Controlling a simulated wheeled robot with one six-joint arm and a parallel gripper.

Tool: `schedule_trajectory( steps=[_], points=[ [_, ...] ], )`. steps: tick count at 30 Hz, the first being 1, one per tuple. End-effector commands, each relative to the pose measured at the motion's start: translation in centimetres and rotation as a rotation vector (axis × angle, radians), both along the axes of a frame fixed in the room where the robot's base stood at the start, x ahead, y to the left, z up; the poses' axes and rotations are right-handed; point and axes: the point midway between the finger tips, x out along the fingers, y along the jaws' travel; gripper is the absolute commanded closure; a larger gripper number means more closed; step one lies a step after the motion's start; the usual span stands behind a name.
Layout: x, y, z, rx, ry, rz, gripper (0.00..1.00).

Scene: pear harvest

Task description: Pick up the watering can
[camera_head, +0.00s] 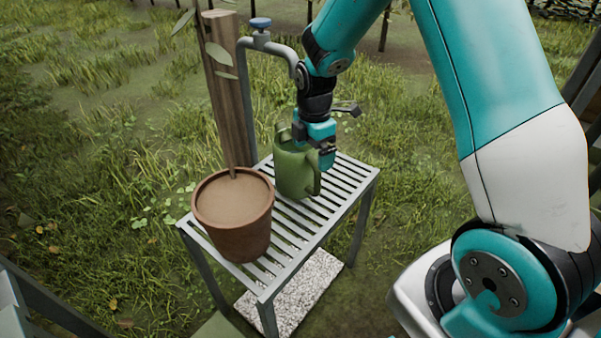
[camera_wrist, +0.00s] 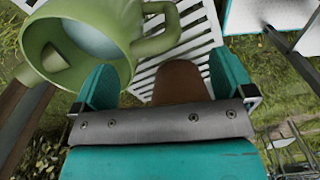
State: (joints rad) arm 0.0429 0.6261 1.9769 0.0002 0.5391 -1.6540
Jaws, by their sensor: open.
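The green watering can (camera_head: 292,172) stands upright on a slatted metal table (camera_head: 279,260), behind and to the right of a terracotta pot. My gripper (camera_head: 325,149) is at the can's upper right side, close to its handle (camera_head: 316,173). In the wrist view the can (camera_wrist: 85,37) fills the upper left, with its open top showing. Its handle (camera_wrist: 160,42) reaches out just beyond my open gripper fingers (camera_wrist: 166,84). Nothing is seen held between the fingers. Whether a finger touches the can is unclear.
The terracotta pot (camera_head: 238,245) with soil and a thin stem stands at the table's front left. A wooden post (camera_head: 228,95) and a grey pipe with a blue-topped tap (camera_head: 260,25) rise behind the table. A pale speckled slab (camera_head: 305,285) lies below. The table's right side is bare.

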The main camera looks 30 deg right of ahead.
Motion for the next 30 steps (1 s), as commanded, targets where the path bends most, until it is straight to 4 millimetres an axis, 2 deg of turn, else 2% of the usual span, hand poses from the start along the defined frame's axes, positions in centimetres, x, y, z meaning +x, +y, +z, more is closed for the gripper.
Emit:
schedule_trajectory(
  steps=[12, 20, 23, 30],
  points=[
    [0.7, -0.5, -5.0, 0.000, 0.001, 0.000, 0.00],
    [0.7, -0.5, -5.3, 0.000, -0.001, 0.000, 0.00],
    [0.7, -0.5, -5.3, 0.000, -0.001, 0.000, 0.18],
    [0.7, -0.5, -5.3, 0.000, -0.001, 0.000, 0.74]
  ],
)
